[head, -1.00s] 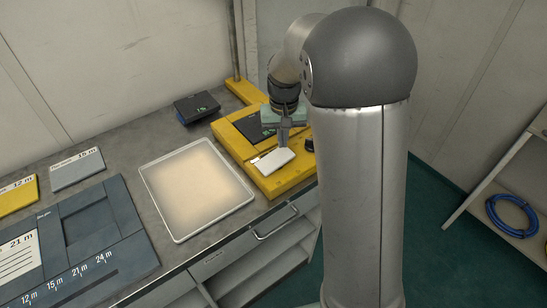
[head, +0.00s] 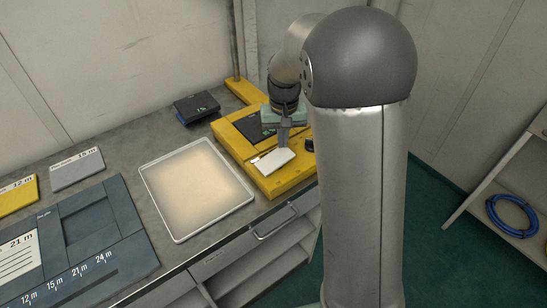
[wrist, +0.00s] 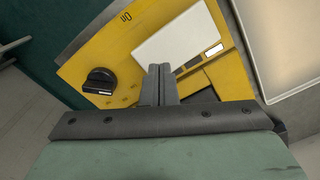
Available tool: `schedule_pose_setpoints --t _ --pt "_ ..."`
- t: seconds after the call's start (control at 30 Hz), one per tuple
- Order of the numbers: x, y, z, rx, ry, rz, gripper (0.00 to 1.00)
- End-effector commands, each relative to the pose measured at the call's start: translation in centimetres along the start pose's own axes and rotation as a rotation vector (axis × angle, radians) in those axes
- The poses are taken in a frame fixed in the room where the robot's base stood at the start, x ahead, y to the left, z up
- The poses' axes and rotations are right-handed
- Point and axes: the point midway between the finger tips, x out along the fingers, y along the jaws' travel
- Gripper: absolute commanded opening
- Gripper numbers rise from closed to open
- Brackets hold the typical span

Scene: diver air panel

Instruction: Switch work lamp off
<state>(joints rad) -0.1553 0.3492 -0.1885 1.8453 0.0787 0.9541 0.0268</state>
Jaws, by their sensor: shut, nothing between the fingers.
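A yellow panel box (head: 290,182) sits at the right end of the bench, with a broad white plate (head: 270,163) on its top near the front. The plate also shows in the wrist view (wrist: 180,36), next to two small label windows (wrist: 203,56). A black knob (wrist: 100,82) is on the same yellow face. My gripper (head: 284,146) is shut and empty, pointing down, its fingertips (wrist: 160,68) at the plate's edge; I cannot tell whether they touch it. No lamp head is identifiable; a post (head: 236,40) rises from a yellow base out of view.
A pale, warm-lit tray (head: 170,222) lies left of the yellow box. A dark depth board (head: 122,215), a grey card block (head: 78,170) and a black box (head: 197,107) are on the bench (head: 120,140). A blue hose coil (head: 512,216) is on the right shelf.

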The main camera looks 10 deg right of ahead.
Motion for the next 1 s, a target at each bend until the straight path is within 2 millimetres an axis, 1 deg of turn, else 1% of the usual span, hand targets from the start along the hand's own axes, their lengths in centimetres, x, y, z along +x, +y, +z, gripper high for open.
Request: schedule_pose_setpoints --t 1.0 --pt "1.6 0.0 0.0 0.000 0.000 0.000 0.00"
